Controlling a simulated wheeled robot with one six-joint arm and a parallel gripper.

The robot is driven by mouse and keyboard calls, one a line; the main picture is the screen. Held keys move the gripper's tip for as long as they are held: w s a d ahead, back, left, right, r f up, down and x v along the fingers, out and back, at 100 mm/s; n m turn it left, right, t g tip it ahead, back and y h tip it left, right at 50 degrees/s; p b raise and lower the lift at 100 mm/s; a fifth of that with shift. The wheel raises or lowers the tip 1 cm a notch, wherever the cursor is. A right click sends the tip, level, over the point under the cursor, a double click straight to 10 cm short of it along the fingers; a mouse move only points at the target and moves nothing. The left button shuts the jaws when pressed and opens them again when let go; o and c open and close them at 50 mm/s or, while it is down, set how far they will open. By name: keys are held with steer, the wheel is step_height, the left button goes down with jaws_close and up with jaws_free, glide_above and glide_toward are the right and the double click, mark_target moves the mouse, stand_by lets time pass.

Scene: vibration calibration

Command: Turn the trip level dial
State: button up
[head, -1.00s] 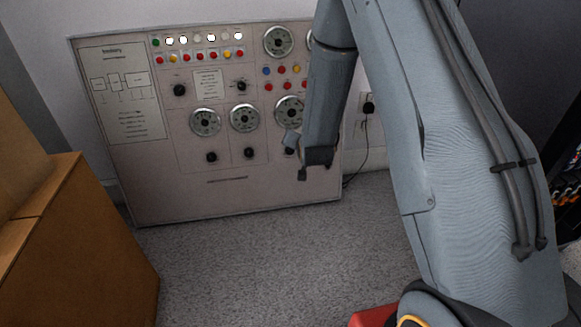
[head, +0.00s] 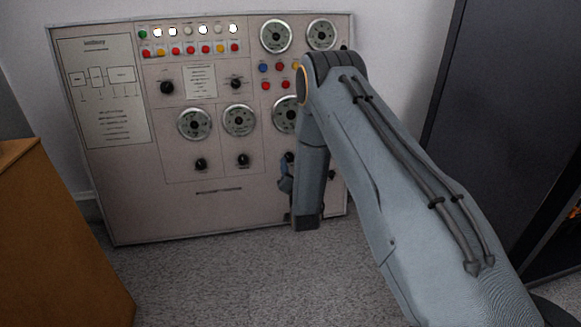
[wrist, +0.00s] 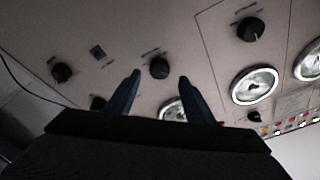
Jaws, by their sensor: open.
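A grey control panel (head: 130,205) stands against the wall in the head view, with several black dials on it. Its labels are too small to read, so I cannot tell which dial is the trip level one. In the wrist view, a black dial (wrist: 159,68) shows between the two blue fingertips of my gripper (wrist: 160,78). The gripper is open, and no contact with the dial can be seen. In the head view, my gripper (head: 286,178) is at the panel's lower right, mostly hidden by my arm.
Other black dials (wrist: 62,72) (wrist: 250,28) sit around the one between my fingers. Round gauges (head: 240,120) and coloured buttons (head: 190,48) fill the upper panel. A brown box (head: 60,240) stands at left and a dark cabinet (head: 500,110) at right. Grey floor (head: 220,280) is clear before the panel.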

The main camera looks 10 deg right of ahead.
mark_target(289, 159)
steer(key=shift+w+d+b, duration=0.15)
steer(key=shift+w+b, duration=0.7)
steer(key=shift+w, duration=1.3)
steer(key=c, duration=1)
